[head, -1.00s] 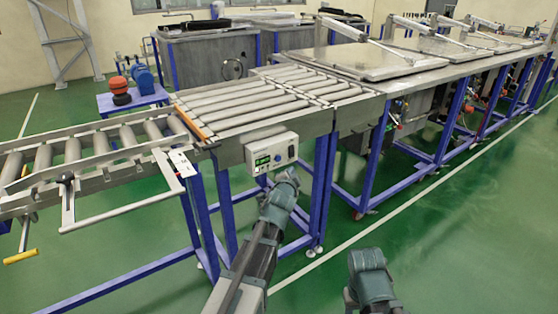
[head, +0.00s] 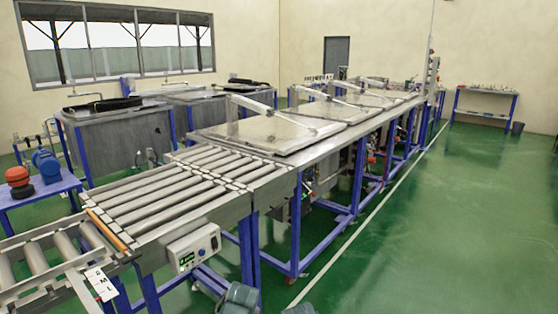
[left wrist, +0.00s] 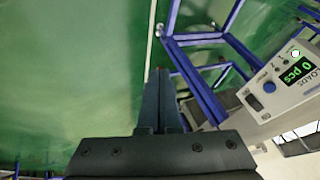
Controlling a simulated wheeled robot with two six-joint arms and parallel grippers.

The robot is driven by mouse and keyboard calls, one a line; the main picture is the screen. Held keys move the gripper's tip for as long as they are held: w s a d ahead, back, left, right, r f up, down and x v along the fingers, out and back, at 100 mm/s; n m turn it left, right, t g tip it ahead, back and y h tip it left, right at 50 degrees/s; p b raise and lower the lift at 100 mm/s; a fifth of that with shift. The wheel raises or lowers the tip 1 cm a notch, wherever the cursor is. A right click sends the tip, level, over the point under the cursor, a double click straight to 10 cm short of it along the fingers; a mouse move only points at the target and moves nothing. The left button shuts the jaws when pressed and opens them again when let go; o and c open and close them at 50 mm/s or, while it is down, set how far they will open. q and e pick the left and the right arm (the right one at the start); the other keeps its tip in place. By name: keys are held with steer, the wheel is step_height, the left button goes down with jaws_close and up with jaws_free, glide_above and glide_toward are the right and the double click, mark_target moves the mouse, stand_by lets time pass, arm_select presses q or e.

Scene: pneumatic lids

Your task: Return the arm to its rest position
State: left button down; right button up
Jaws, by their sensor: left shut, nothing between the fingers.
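My left gripper (left wrist: 160,74) shows in the left wrist view. Its two dark fingers are together and empty, over green floor beside blue frame legs. The control box (head: 193,247) is on the side of the roller conveyor in the head view. It also shows at the right of the left wrist view (left wrist: 286,82), with a green display reading "0 pcs", apart from the fingers. In the head view only a piece of my left arm shows at the bottom edge, below and right of the box. A small piece of my right arm shows further right; its gripper is out of view.
The roller conveyor (head: 165,196) leads to a line of tanks with flat metal lids (head: 262,136). Blue frame legs (head: 296,225) stand close to the left arm. A blue stand with a red and a blue device (head: 46,165) is at left. Green floor (head: 440,230) is clear at right.

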arm_select(q)
steer(key=s+d+r+n+g+p, duration=0.1)
steer(key=s+d+r+g+p, duration=0.1)
steer(key=s, duration=0.6)
steer(key=s+d+r+g+p, duration=0.2)
steer(key=s+g+p, duration=0.1)
steer(key=s, duration=0.6)
steer(key=shift+s+d+r+n+g, duration=0.2)
steer(key=shift+d+r+n+g, duration=0.2)
steer(key=shift+g, duration=0.3)
arm_select(e)
step_height(320, 180, up, 8)
steer(key=shift+f, duration=0.1)
